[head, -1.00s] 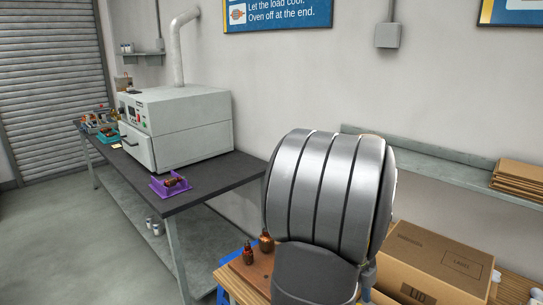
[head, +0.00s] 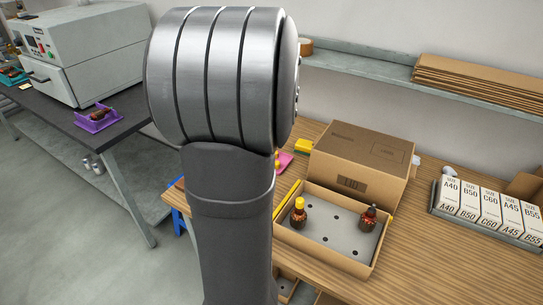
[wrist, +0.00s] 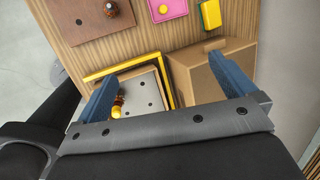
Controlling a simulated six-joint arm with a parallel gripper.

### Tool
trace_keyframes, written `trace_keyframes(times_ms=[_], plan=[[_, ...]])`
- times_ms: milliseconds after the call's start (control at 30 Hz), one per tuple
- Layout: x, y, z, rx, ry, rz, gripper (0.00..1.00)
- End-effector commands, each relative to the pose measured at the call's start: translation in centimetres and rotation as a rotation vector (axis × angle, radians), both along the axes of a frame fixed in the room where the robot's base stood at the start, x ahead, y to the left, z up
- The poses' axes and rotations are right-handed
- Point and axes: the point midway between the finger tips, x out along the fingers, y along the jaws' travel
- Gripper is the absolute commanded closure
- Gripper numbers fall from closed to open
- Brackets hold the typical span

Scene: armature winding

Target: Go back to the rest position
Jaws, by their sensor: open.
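My gripper (wrist: 168,84) is open and empty in the wrist view, its two blue fingers spread wide above the wooden bench. In the head view my large grey arm fills the middle and hides the gripper. An open cardboard box with a grey holed insert (head: 328,238) stands on the bench. Two armatures sit upright in it: one with a yellow top (head: 299,211) at the left, one with a dark top (head: 368,218) at the right. In the wrist view the yellow-topped one (wrist: 117,107) shows beside the left finger, seemingly below it.
A closed carton (head: 360,165) stands just behind the open box. Labelled size boxes (head: 490,212) line the right side. A brown board (wrist: 88,20) with a copper armature, a pink tray (wrist: 167,9) and a yellow block (wrist: 209,14) show ahead. A purple tray (head: 100,120) sits by the oven.

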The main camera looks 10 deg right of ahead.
Motion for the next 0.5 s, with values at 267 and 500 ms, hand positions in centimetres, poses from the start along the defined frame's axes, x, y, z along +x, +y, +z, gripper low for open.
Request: trace_keyframes(times_ms=[267, 500], plan=[[2.0, -0.1, -2.0, 0.004, -0.029, 0.009, 0.0], [3.7, -0.6, -6.3, 0.003, -0.029, 0.009, 0.0]])
